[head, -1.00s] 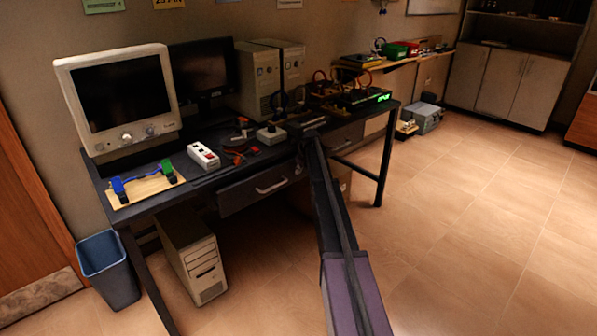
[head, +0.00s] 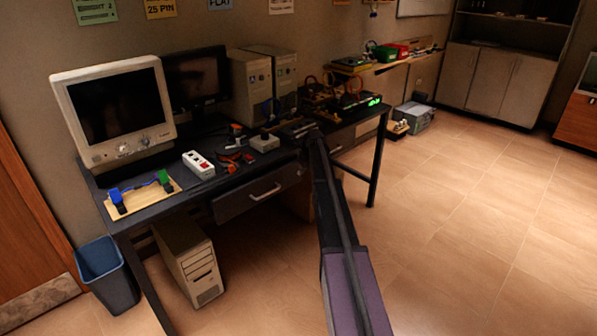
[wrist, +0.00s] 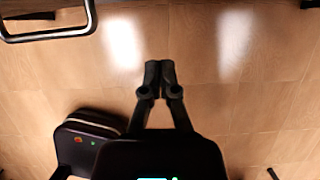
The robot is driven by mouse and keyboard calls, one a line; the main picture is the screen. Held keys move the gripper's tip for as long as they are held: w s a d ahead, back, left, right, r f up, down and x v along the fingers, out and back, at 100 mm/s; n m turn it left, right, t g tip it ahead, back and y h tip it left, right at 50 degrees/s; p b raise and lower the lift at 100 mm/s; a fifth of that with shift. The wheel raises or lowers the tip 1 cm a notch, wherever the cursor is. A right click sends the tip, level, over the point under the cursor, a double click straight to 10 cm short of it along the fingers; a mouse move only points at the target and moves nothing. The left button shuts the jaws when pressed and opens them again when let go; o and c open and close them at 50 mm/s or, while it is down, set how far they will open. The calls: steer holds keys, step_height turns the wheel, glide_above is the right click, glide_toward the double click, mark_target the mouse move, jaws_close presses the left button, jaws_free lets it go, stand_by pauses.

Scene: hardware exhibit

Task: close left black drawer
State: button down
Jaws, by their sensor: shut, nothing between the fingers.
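The left black drawer (head: 257,193) is under the front of the black desk in the head view, with a pale metal handle (head: 265,191). Its front stands out from the desk, so it looks partly open. My arm crosses the head view to the right of this drawer, and its far end is at the desk edge. My gripper (wrist: 160,78) shows in the wrist view with its fingers together, empty, above the floor. A grey metal loop (wrist: 50,38), which looks like a drawer handle, is at the upper left there, apart from the fingers.
On the desk (head: 150,212) are a CRT monitor (head: 112,108), a white power strip (head: 198,165) and a wooden board (head: 145,196) with blue and green parts. A computer tower (head: 188,262) and a blue bin (head: 107,275) stand below.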

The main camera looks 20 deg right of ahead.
steer(key=shift+p+v, duration=1.55)
steer(key=shift+v, duration=0.45)
steer(key=shift+a, duration=0.1)
steer(key=s+a+f+n+g, duration=0.1)
steer(key=s+a+n+g, duration=0.1)
steer(key=s+a+n, duration=2)
steer(key=s, duration=0.3)
steer(key=s+a+n+g+h, duration=0.1)
steer(key=s+a+n, duration=0.3)
steer(key=s, duration=0.3)
steer(key=s+a+n+g, duration=0.1)
steer(key=s+a+n, duration=0.4)
steer(key=s, duration=0.3)
steer(key=shift+f+n, duration=0.2)
steer(key=shift+n, duration=0.5)
